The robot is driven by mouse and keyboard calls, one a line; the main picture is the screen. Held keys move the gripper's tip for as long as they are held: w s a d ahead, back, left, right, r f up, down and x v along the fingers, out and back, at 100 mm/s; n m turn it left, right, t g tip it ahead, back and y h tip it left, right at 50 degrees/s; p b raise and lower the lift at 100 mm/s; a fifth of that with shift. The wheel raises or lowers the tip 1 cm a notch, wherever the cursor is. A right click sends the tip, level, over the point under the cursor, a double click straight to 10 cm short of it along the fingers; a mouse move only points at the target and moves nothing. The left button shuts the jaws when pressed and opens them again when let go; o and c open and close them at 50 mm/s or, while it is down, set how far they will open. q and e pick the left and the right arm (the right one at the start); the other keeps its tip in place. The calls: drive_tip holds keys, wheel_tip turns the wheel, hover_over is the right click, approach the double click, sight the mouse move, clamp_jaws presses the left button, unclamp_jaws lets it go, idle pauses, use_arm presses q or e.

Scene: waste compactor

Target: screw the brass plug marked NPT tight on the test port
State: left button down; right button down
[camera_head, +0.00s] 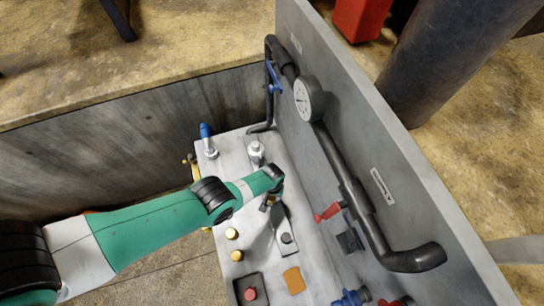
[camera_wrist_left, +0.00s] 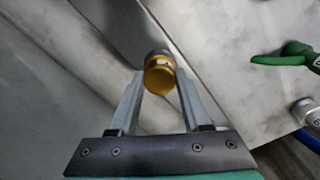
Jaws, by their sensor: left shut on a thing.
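In the left wrist view a brass-yellow plug (camera_wrist_left: 160,78) sits between the fingertips of my left gripper (camera_wrist_left: 159,86), which is shut on it. Its round end faces the camera; a marking on it is too small to read. A short grey cylindrical part shows directly behind the plug; I cannot tell whether the plug is seated on it. In the head view my left gripper (camera_head: 271,201) reaches down over the pale panel, and a bit of yellow shows at its fingers. The test port cannot be made out for certain. My right gripper is not in view.
A blue-handled valve (camera_head: 206,131) and a silver fitting (camera_head: 255,150) stand behind. The upright plate carries a gauge (camera_head: 309,98), black pipe (camera_head: 345,172) and red handle (camera_head: 327,212). A green handle (camera_wrist_left: 281,59) is at right.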

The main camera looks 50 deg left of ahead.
use_arm(q)
drive_tip(key=m, duration=0.5)
drive_tip(key=m, duration=0.5)
drive_tip(key=shift+c, duration=1.4)
unclamp_jaws()
drive_tip(key=shift+c, duration=0.4)
